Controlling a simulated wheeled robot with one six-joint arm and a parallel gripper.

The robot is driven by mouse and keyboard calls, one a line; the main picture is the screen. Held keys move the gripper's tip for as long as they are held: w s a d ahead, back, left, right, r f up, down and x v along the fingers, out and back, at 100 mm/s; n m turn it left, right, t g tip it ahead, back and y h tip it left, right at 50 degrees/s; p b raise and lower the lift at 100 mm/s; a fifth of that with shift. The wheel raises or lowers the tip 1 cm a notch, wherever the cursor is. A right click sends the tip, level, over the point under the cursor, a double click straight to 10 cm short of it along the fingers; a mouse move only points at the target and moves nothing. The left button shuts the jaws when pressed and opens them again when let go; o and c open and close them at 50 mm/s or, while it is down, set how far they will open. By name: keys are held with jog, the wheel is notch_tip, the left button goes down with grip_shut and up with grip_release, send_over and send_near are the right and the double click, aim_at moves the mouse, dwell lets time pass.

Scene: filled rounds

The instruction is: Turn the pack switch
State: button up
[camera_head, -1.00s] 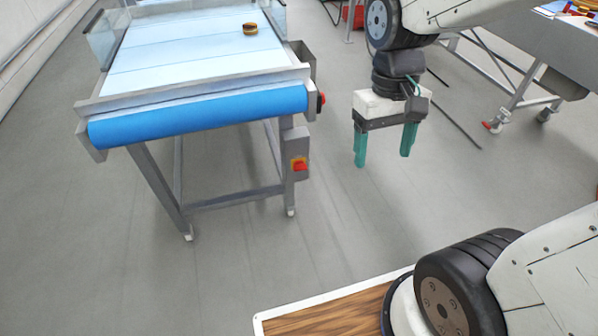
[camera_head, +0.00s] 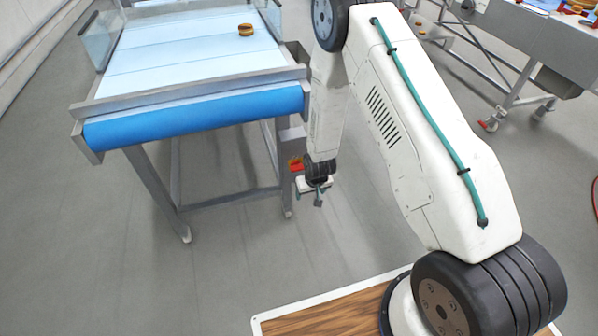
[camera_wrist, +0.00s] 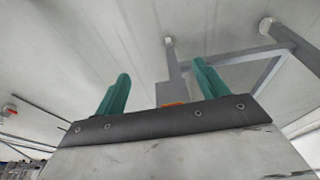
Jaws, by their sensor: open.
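The switch, a red knob on a yellow plate (camera_head: 295,165), is on a grey box (camera_head: 292,143) at the right front leg of the conveyor. My arm hides part of the box. My gripper (camera_head: 309,198) is low beside that leg, pointing down and close to the switch in the picture. In the wrist view my two green fingers (camera_wrist: 162,74) are open and apart, with nothing between their tips. The grey box (camera_wrist: 169,90) shows beyond them, and an orange strip of the switch (camera_wrist: 172,104) peeks over the gripper's edge. I cannot tell whether they touch.
The conveyor (camera_head: 190,60) has a blue front roller (camera_head: 195,118) and carries a small round bun-like item (camera_head: 246,30). Its frame legs stand near my gripper. Another metal table (camera_head: 525,45) is at the upper right. The floor in front is clear.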

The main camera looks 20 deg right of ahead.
notch_tip(320, 180, down, 14)
jog(key=w+t, duration=0.3)
jog(key=t, duration=1.2)
send_near(298, 170)
jog(key=w, duration=0.9)
jog(key=shift+w, duration=0.2)
jog(key=c, duration=1)
